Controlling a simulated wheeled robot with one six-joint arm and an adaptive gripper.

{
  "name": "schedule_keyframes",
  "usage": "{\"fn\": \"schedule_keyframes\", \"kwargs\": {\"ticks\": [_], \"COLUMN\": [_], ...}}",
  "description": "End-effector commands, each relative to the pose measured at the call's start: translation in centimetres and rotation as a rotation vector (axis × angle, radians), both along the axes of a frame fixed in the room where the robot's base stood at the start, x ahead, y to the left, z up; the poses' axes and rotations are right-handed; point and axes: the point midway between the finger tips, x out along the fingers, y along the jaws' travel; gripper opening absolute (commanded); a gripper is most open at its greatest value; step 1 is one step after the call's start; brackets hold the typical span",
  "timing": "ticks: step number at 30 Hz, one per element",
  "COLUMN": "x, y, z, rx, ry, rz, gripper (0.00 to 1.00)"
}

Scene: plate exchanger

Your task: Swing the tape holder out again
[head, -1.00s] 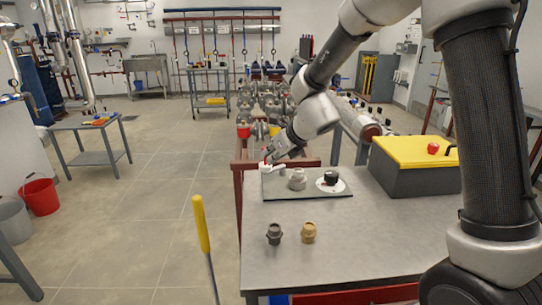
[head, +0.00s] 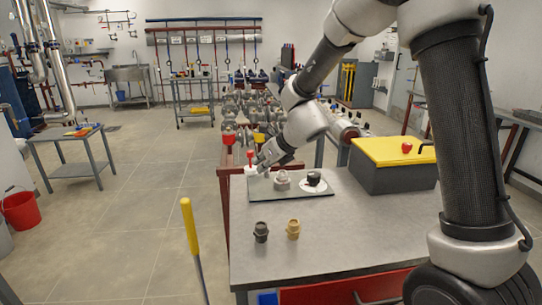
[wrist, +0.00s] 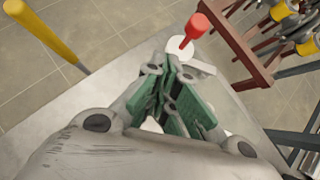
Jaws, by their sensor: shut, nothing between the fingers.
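A white piece (head: 251,171) with an upright red handle (head: 250,156) is at the left end of the grey plate on the bench; I take it to be the tape holder. In the wrist view the red handle (wrist: 194,29) rises from a white round part (wrist: 182,49), just beyond my fingertips. My gripper (head: 261,167) is low, just right of the handle. In the wrist view my gripper (wrist: 170,68) is shut, with nothing seen between its green-padded fingers. I cannot tell whether it touches the white part. The gripper hides part of the holder and plate.
The grey plate (head: 318,190) also carries a grey fitting (head: 282,182) and a black knob (head: 314,178). Dark (head: 261,232) and tan (head: 293,229) fittings stand in front. A yellow-lidded box (head: 395,165) is right. A yellow pole (head: 190,222) stands left of the bench.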

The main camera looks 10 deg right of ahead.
Motion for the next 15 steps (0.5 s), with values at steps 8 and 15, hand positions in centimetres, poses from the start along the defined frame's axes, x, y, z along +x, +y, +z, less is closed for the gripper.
{"fn": "schedule_keyframes", "kwargs": {"ticks": [8, 15], "x": [-2.1, -4.5], "y": [-0.6, -1.5], "z": [2.3, 4.9], "rx": [0.0, 0.001], "ry": [-0.003, -0.003], "rz": [0.004, 0.003], "gripper": [0.0, 0.0]}}
